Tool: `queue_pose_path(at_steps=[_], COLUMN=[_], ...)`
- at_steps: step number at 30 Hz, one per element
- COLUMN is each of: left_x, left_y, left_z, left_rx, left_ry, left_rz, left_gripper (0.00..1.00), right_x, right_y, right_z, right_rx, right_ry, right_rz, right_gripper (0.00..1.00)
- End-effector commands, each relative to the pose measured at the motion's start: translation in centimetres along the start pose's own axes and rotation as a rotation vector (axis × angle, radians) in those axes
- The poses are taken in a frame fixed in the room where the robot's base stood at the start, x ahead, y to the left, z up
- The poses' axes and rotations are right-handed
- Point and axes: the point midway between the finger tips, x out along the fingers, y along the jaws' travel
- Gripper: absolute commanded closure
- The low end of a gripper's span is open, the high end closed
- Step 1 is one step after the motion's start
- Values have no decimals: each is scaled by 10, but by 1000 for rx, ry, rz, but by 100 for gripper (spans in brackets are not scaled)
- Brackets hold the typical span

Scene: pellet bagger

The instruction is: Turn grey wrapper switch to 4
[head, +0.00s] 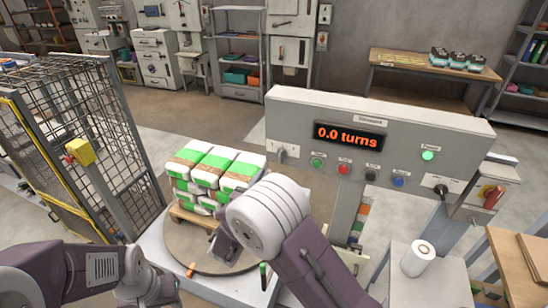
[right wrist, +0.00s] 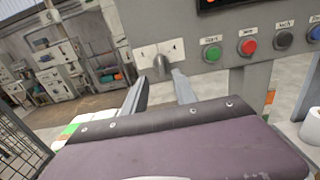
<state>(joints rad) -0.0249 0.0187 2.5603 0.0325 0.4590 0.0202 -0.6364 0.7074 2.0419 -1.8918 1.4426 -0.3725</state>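The grey wrapper switch (head: 282,153) is a small grey lever on a light plate at the left end of the wrapper panel (head: 460,125). In the right wrist view the grey switch (right wrist: 161,66) stands a little beyond the fingertips, and its plate's marks are too small to read surely. My right gripper (right wrist: 160,84) is open and empty, its two fingers apart below the switch and not visibly touching it. In the head view my right wrist largely hides that gripper (head: 226,243). My left arm's end shows at the lower left; its fingers are not clear.
The display (head: 349,136) reads 0.0 turns, above several coloured buttons. A black switch (head: 440,190) and a red-handled switch (head: 492,196) sit at the right. Stacked bags (head: 212,175) stand on the turntable (head: 180,238). A mesh fence (head: 85,130) stands at the left.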

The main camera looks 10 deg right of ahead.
Motion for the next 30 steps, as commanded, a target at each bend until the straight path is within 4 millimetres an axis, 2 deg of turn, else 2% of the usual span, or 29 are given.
queue_pose_path(at_steps=[12, 16, 23, 24, 27, 28, 30], left_x=[-19, -20, -20, -20, -20, -20, -20], left_y=[0, 0, 0, 0, 0, 0, 0], left_z=[-2, -2, -2, -2, -2, -2, -2], left_rx=[0, 0, 0, 0, 0, 0, 0], left_ry=[0, 0, 0, 0, 0, 0, 0], left_rz=[0, 0, 0, 0, 0, 0, 0], left_gripper=[64, 64, 64, 64, 64, 64, 64], right_x=[77, 87, 89, 89, 89, 89, 89], right_y=[-3, -2, -2, -2, -2, -2, -2], right_z=[1, 0, 0, 0, 0, 0, 0], right_rx=[1, 1, 1, 1, 1, 1, 1], right_ry=[2, 1, 1, 1, 1, 1, 1], right_rz=[-7, -5, -5, -4, -4, -4, -4], right_gripper=[66, 66, 66, 69, 97, 100, 100])
